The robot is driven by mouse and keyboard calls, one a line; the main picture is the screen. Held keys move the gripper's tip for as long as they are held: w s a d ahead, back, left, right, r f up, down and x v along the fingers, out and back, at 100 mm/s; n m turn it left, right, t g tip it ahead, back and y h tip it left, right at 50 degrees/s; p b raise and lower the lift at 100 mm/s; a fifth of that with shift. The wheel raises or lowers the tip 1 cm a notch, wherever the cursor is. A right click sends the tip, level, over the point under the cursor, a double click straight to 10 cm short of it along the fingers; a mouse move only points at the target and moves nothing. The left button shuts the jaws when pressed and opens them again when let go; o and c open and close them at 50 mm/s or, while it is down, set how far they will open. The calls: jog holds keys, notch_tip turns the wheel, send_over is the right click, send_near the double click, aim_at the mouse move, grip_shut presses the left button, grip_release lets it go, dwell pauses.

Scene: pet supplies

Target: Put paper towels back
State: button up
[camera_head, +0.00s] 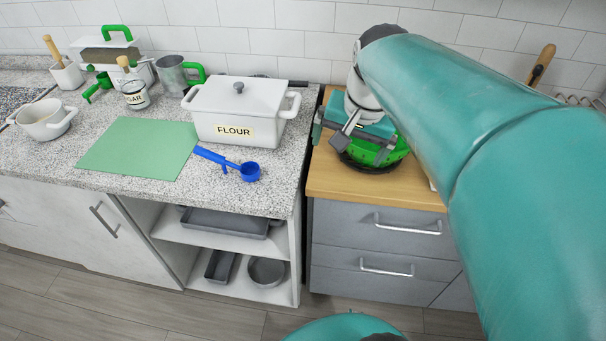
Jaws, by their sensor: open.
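I see no paper towels that I can make out in this view. My gripper (352,132) is at the right, over the wooden counter (335,183), at the end of my teal arm. It is open, and I see nothing held between its fingers. A round green item with a dark base (376,160) sits on the wooden counter just below and behind the gripper. My arm and gripper hide part of it, so I cannot tell whether they touch. My arm also hides much of the counter to the right.
Grey drawers (375,244) are under the wooden counter. Pans (268,271) lie on open shelves.

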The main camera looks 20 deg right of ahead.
jog(key=s+a+f+n+t, duration=0.2)
jog(key=s+a+n, duration=0.5)
jog(key=a, duration=0.3)
jog(key=shift+f+n, duration=0.25)
jog(key=shift+n, duration=0.25)
